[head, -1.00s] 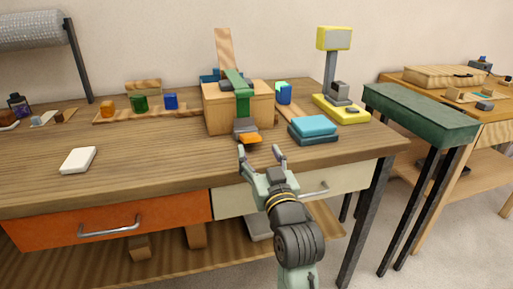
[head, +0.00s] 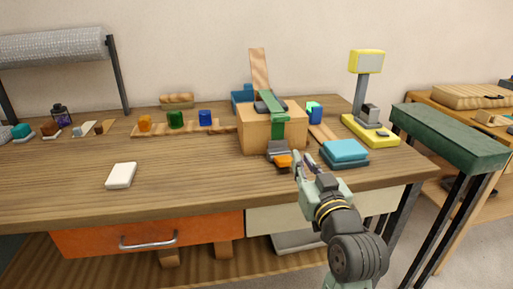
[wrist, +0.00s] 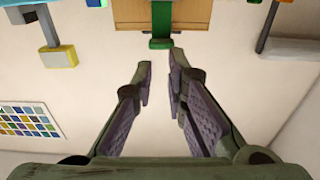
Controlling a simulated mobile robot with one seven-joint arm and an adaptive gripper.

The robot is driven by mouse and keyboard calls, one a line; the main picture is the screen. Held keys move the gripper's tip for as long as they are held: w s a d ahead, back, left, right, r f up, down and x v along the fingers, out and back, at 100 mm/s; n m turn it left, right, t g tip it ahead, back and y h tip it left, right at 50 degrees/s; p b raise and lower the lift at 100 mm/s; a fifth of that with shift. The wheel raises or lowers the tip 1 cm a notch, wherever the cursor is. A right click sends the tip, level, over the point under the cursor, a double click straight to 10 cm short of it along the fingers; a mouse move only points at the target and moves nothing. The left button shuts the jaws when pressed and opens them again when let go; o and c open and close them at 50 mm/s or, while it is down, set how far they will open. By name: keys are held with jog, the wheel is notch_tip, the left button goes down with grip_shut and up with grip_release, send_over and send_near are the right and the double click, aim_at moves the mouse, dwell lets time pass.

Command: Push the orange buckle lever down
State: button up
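The orange buckle lever (head: 283,161) sticks out at the lower front of a grey buckle (head: 278,147), on the near side of a wooden box (head: 255,132). A green strap (head: 271,102) runs over the box and down to the buckle. My gripper (head: 303,157) is just right of the lever in the head view; whether it touches cannot be told. In the wrist view its two fingers (wrist: 161,66) are partly open, with a narrow empty gap. The box (wrist: 190,14) and strap (wrist: 161,22) show there beyond the fingertips; the lever cannot be made out.
Blue stacked cases (head: 345,151) lie close to the right of my gripper. A yellow scale (head: 370,130) stands behind them. A white slab (head: 121,175) lies at the left on the bench (head: 190,170), with clear wood between it and the box. A green-topped stand (head: 450,135) is at the right.

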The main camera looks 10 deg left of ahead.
jog(key=shift+w+a+r, duration=0.1)
jog(key=shift+w+r, duration=0.05)
jog(key=shift+w, duration=0.35)
grip_shut()
jog(key=p, duration=0.3)
send_over(290, 164)
jog(key=shift+r, duration=0.3)
jog(key=f, duration=0.3)
jog(key=shift+s+d+f, duration=0.1)
jog(key=shift+s+d, duration=0.1)
jog(key=shift+s, duration=0.1)
jog(key=shift+s+f, duration=0.15)
jog(key=shift+f, duration=0.35)
jog(key=f+b, duration=0.1)
jog(key=b, duration=0.1)
jog(key=f+t+b, duration=0.1)
jog(key=b, duration=0.2)
jog(key=shift+s+f+b, duration=0.25)
jog(key=shift+s+b, duration=0.05)
jog(key=shift+d+t+b, duration=0.1)
jog(key=shift+t+b, duration=0.2)
jog(key=shift+b, duration=0.35)
jog(key=shift+r, duration=0.15)
